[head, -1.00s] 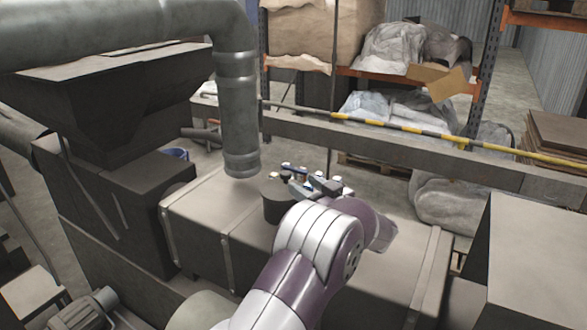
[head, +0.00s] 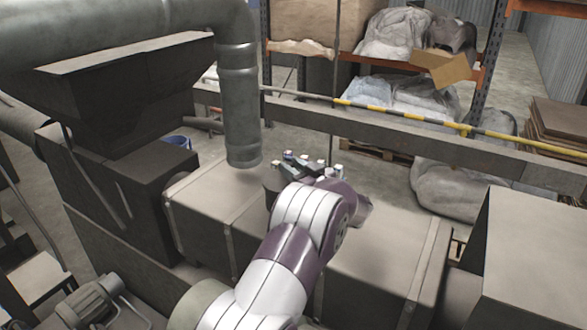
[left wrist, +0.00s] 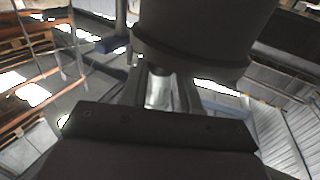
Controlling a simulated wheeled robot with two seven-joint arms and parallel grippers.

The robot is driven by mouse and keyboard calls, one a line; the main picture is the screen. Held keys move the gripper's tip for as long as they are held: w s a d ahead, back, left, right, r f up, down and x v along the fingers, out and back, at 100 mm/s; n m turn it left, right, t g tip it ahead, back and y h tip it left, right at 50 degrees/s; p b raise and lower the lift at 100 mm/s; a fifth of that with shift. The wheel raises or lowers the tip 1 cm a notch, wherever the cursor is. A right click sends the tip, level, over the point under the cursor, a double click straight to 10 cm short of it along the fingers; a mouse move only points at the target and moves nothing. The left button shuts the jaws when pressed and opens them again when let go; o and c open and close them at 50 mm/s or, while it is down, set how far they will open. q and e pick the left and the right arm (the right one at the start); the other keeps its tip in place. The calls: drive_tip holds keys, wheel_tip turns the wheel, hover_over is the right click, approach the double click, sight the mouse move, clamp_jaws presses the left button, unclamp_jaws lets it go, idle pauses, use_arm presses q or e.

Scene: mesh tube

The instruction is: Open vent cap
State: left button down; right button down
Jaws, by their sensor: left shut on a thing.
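A dark, short round vent piece (head: 271,181) stands on top of the long box-shaped duct, just below and right of the hanging pipe's end. Most of it is hidden behind my left gripper (head: 294,166) and wrist. My left gripper is shut on a part that I take to be the vent cap; the grip is largely hidden in the head view. In the left wrist view, a large dark rounded body with a rim (left wrist: 195,45) fills the top middle, close to the fingers of my left gripper (left wrist: 160,94). I cannot tell how far the cap is open. My right gripper is out of view.
The hanging grey pipe (head: 240,115) is close to the left of my gripper. The long duct (head: 385,250) runs beneath my arm. Behind it are a yellow-black barred rail (head: 395,107) and shelving with wrapped bags (head: 395,35). A large box (head: 530,245) stands at the right.

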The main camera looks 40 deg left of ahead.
use_arm(q)
drive_tip(key=shift+s+f+b, duration=0.1)
drive_tip(key=shift+b, duration=0.5)
drive_tip(key=s+n+y+b, duration=0.1)
drive_tip(key=n+b, duration=0.1)
drive_tip(key=b, duration=0.3)
drive_tip(key=s+r+n+y+b, duration=0.1)
drive_tip(key=n+b, duration=0.2)
drive_tip(key=b, duration=0.2)
drive_tip(key=s+r+n+g+y+b, duration=0.1)
drive_tip(key=s+n+b, duration=0.1)
drive_tip(key=n+b, duration=0.1)
drive_tip(key=shift+d+r+b, duration=0.15)
drive_tip(key=shift+d+b, duration=0.1)
drive_tip(key=shift+b, duration=0.65)
drive_tip(key=s+n+g+y+b, duration=0.1)
drive_tip(key=s+n+g+b, duration=0.5)
drive_tip(key=n+b, duration=0.7)
drive_tip(key=shift+s+d+r+n+y+b, duration=0.3)
drive_tip(key=shift+d+n+y+b, duration=0.1)
drive_tip(key=shift+b, duration=1.4)
drive_tip(key=c, duration=0.9)
unclamp_jaws()
drive_tip(key=shift+o, duration=0.2)
drive_tip(key=b+v, duration=0.1)
drive_tip(key=v, duration=0.6)
drive_tip(key=shift+d+f, duration=0.15)
